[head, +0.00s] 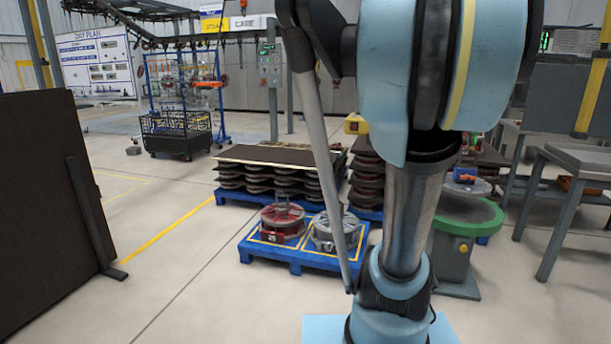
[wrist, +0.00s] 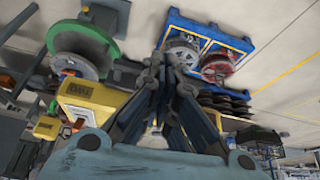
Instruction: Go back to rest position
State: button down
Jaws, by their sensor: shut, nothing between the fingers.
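My gripper (wrist: 172,70) shows in the wrist view with its dark fingers together and nothing held between them. It points over the floor toward a blue pallet, with no object touching it that I can see. In the head view my blue arm stands upright right of centre and blocks part of the scene. The gripper itself is not visible in the head view.
A blue pallet (head: 298,256) holds a red wheel (head: 283,222) and a grey wheel (head: 335,232). Stacked dark parts (head: 270,172) stand behind. A green round stand (head: 455,235) and a grey table (head: 570,175) are right. A dark panel (head: 50,190) stands left. Floor between is clear.

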jog(key=s+a+f+n+g, duration=0.1)
jog(key=s+a+f, duration=0.3)
jog(key=f, duration=0.6)
jog(key=s+a+f, duration=0.4)
jog(key=s+f, duration=0.4)
jog(key=f, duration=0.3)
jog(key=s+a+f+n+g+y, duration=0.1)
jog(key=s+a+f, duration=0.3)
jog(key=s+f, duration=0.3)
notch_tip(320, 180, down, 4)
jog(key=shift+f+n+g, duration=0.2)
jog(key=shift+n+g, duration=0.1)
